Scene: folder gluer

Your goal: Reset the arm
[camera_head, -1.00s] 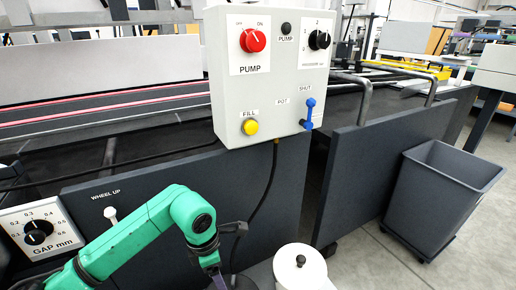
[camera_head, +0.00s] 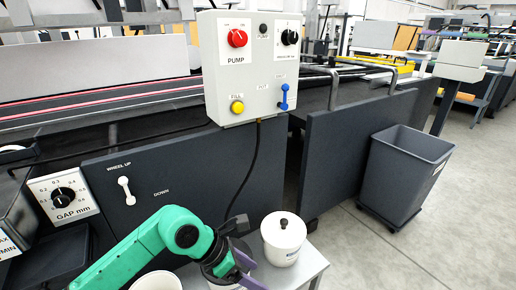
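My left arm (camera_head: 150,245), green with dark joints, comes in from the lower left in the head view. Its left gripper (camera_head: 240,268) is low at the bottom, over a pot or cup on a small table, just left of a white lidded pot (camera_head: 284,236). One purple-grey finger shows; the other parts are hidden or cut off, so I cannot tell whether it is open or shut. My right gripper is not in view.
A white control box (camera_head: 250,68) has a red pump knob (camera_head: 237,38), a yellow fill button (camera_head: 237,107) and a blue lever (camera_head: 284,97). A wheel lever (camera_head: 126,190) and gap dial (camera_head: 64,197) are on the left panel. A grey bin (camera_head: 402,172) stands on the right; floor beyond it is clear.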

